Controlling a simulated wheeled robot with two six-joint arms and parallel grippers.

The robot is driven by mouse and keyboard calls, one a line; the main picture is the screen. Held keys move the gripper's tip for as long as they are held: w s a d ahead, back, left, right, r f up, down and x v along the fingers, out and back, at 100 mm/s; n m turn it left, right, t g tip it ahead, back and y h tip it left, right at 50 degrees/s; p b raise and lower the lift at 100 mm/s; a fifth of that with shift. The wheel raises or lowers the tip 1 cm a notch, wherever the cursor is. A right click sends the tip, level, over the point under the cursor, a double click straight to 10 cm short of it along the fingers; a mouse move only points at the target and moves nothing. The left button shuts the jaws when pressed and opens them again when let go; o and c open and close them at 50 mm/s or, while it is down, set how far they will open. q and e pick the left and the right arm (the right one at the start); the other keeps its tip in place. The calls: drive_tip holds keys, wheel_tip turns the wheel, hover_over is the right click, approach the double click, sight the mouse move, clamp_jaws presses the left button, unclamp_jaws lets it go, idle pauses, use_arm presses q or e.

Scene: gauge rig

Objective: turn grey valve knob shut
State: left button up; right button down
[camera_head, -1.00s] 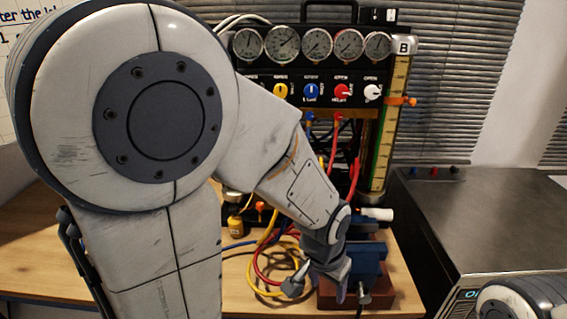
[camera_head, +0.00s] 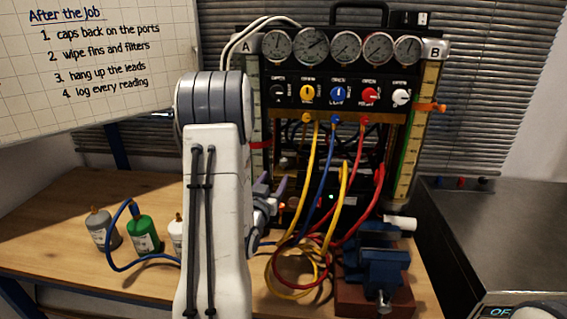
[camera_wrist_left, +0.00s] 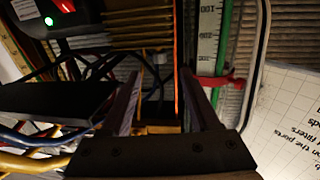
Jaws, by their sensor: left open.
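The valve panel (camera_head: 290,70) stands at the back of the bench with a row of knobs under its gauges. My right gripper is not in view.
Yellow (camera_head: 307,93), blue (camera_head: 337,94), red (camera_head: 371,96) and white (camera_head: 402,97) knobs sit to the right. Coloured hoses (camera_head: 290,278) hang in front of the rig. A blue vise (camera_head: 378,265) stands front right. Grey (camera_head: 102,230) and green (camera_head: 143,235) canisters stand left.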

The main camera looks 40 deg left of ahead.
sight(283, 164)
use_arm(q)
drive_tip(key=p+x, duration=0.2)
drive_tip(key=x, duration=0.6)
drive_tip(key=shift+w, duration=0.3)
drive_tip(key=shift+w+a, duration=0.3)
drive_tip(key=shift+w, duration=0.3)
clamp_jaws()
